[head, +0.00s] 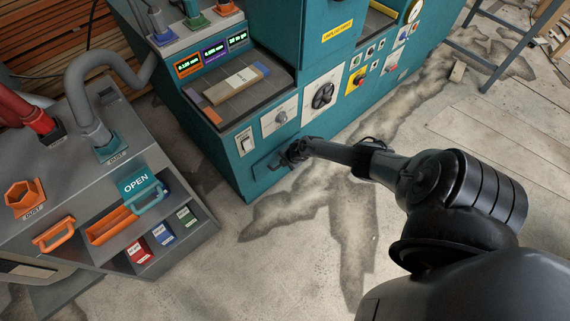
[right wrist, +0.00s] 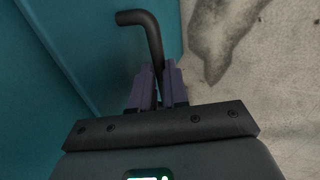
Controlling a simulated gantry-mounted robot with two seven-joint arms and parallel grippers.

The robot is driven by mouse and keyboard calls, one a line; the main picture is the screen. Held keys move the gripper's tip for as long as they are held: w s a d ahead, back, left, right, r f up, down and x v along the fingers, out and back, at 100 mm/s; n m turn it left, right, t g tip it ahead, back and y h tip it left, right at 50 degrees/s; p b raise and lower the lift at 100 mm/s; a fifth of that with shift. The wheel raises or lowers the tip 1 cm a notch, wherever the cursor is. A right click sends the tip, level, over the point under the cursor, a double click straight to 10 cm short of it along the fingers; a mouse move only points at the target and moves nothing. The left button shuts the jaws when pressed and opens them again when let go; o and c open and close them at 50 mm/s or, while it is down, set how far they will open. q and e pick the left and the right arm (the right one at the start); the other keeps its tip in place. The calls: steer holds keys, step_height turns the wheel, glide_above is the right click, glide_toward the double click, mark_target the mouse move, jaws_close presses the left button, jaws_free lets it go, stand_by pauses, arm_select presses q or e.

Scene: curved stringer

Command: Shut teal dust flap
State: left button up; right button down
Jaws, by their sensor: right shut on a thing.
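A teal plate marked OPEN (head: 136,182) stands up on the sloped grey cabinet at the left, with a teal loop handle (head: 149,198) beside it. I take this for the teal dust flap. My right gripper (head: 293,152) is well to its right, low at the front of the teal machine. In the right wrist view my right gripper (right wrist: 157,76) is shut on a black bent bar (right wrist: 152,32) beside the teal wall. The head view hides the grip itself behind the wrist. My left gripper is not in view.
The teal machine (head: 225,150) carries switches, a knob and a tray with a wooden block (head: 233,84). The grey cabinet (head: 75,180) has an orange handle (head: 53,235), hoses and several coloured labels. Bare floor (head: 290,270) lies in front.

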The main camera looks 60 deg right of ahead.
steer(key=shift+w+r, duration=0.1)
steer(key=shift+w, duration=0.1)
steer(key=c, duration=1.4)
jaws_free()
steer(key=shift+o, duration=1.4)
steer(key=shift+w+d, duration=0.1)
steer(key=shift+w, duration=0.1)
steer(key=shift+s, duration=0.1)
steer(key=shift+r, duration=0.15)
